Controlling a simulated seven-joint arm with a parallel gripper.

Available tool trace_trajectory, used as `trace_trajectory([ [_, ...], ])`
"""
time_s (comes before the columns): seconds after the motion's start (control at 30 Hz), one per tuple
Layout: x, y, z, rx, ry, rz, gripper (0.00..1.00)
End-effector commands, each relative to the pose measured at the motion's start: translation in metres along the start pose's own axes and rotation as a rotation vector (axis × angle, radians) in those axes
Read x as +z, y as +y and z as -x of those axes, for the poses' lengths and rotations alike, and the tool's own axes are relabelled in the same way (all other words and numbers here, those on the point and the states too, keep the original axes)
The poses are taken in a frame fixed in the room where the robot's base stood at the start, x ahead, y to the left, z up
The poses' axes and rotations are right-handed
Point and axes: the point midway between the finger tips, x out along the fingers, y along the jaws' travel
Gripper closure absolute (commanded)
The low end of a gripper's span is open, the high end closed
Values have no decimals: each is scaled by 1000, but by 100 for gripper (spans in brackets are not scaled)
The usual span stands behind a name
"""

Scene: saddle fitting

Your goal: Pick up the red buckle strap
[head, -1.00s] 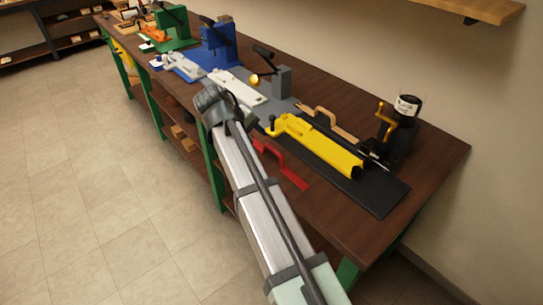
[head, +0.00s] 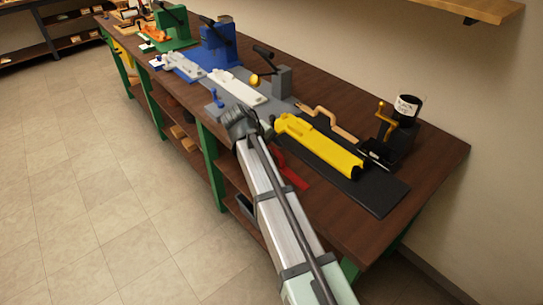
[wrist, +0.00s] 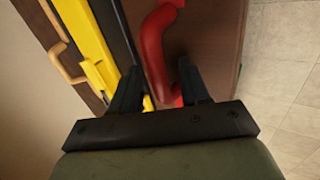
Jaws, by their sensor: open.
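The red buckle strap (head: 292,178) lies on the brown bench top near its front edge, partly hidden by my arm in the head view. My gripper (wrist: 158,84) is open, with one dark finger on each side of the strap's lower part. I cannot tell whether either finger touches it. In the head view my gripper end (head: 245,125) is over the bench's front edge, and its fingers are hidden.
A yellow fixture (head: 318,146) lies on a black mat (head: 385,196) just behind the strap. A tan strap (head: 330,119) and a dark stand with a labelled can (head: 407,106) are farther back. Blue, grey and green fixtures line the bench to the left.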

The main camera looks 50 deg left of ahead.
Motion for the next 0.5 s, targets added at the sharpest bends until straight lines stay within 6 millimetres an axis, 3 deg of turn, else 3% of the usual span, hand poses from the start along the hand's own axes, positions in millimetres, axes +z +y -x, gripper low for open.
trace_trajectory([
  [0.2,0,0,-2,0,0,0,54],
  [0.5,0,0,-1,0,0,0,82],
])
